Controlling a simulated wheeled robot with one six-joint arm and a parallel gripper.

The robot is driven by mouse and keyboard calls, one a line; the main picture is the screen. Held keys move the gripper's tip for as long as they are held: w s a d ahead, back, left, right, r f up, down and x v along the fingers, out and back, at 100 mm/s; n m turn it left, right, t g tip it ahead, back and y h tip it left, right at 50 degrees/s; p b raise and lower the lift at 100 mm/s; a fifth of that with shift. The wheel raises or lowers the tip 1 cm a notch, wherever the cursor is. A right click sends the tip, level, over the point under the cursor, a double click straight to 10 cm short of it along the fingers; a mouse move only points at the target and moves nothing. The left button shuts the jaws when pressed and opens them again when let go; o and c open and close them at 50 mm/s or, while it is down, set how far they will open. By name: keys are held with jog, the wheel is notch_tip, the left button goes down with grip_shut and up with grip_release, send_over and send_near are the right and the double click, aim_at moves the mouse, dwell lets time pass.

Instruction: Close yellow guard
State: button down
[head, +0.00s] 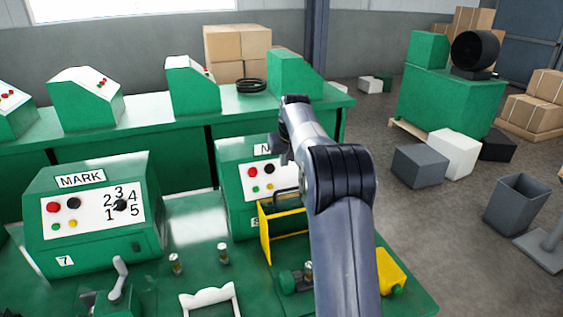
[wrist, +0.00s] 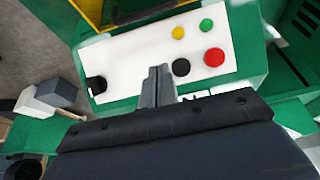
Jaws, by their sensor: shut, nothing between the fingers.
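The yellow guard (head: 266,235) is an open yellow frame at the front of the right green machine (head: 232,185), below its white button panel. My arm hides part of it in the head view. A yellow edge (wrist: 88,12) shows at the top of the wrist view, with a dark bar beside it. My gripper (wrist: 158,72) is shut and empty. In the wrist view its fingertips overlie the white panel (wrist: 125,58), between the dark knob and the black button; I cannot tell whether they touch. In the head view my arm largely hides the gripper.
A green machine labelled MARK (head: 90,215) stands to the left. Small brass-topped parts, a white bracket (head: 210,298) and a grey lever (head: 119,278) are on the bench front. A yellow block (head: 392,270) lies right of my arm. Floor at right holds boxes and a bin (head: 516,202).

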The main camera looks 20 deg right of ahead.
jog(key=p, duration=0.2)
send_over(286, 197)
jog(key=w, duration=0.4)
notch_tip(286, 197, down, 8)
jog(key=shift+r, duration=0.1)
jog(key=shift+s, duration=1.95)
jog(key=shift+s, duration=0.15)
